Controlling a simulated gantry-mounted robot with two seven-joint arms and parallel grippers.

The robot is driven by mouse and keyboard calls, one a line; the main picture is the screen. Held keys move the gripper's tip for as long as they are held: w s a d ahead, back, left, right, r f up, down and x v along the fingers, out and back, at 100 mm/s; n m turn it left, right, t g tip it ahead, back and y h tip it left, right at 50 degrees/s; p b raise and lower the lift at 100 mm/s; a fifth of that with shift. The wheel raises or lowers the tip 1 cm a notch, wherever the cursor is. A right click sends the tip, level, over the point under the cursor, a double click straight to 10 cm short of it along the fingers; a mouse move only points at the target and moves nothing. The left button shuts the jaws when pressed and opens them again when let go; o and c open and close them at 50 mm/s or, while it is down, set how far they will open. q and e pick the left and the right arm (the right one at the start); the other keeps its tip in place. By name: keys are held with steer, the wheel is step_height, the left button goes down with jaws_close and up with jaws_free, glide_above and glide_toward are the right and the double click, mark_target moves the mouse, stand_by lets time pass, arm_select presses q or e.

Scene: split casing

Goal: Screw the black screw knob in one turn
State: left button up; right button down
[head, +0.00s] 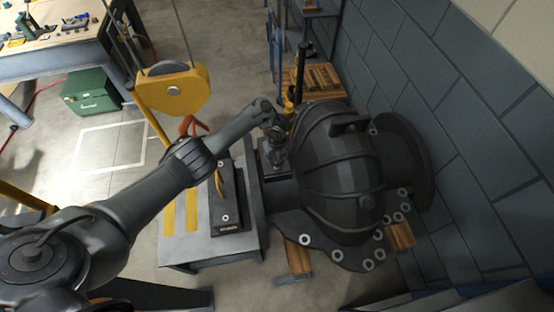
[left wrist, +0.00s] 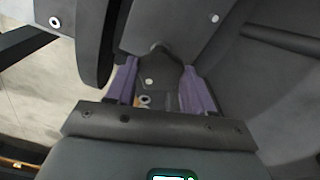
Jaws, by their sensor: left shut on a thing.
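My left arm comes in from the lower left of the head view, and its gripper (head: 274,152) is at the left side of the large black casing (head: 340,175). In the left wrist view the gripper (left wrist: 159,66) has its two purple fingers on either side of a dark piece, which looks like the black screw knob (left wrist: 158,70). The gripper is shut on it. In the head view the knob is hidden by the gripper. The turn angle of the knob cannot be told. My right gripper is not in view.
A grey stand (head: 190,247) with yellow stripes is left of the casing. A yellow hoist hook block (head: 171,88) hangs above the arm. Wooden beams (head: 297,257) lie under the casing. A block wall (head: 460,130) is close on the right. A green box (head: 90,91) is at the back left.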

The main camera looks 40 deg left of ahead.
arm_select(q)
steer(key=m+b, duration=0.1)
steer(key=m, duration=0.1)
steer(key=m+b, duration=0.1)
steer(key=shift+f+m+b, duration=0.25)
steer(key=shift+m+b, duration=0.05)
steer(key=shift+m, duration=0.1)
steer(key=m+b, duration=0.3)
steer(key=shift+m, duration=0.3)
steer(key=shift+m+b, duration=0.85)
steer(key=shift+m, duration=0.35)
steer(key=shift+r+m+b, duration=0.15)
steer(key=shift+m+b, duration=0.4)
steer(key=shift+m, duration=0.45)
steer(key=o, duration=1)
steer(key=shift+o, duration=0.2)
steer(key=shift+r, duration=0.1)
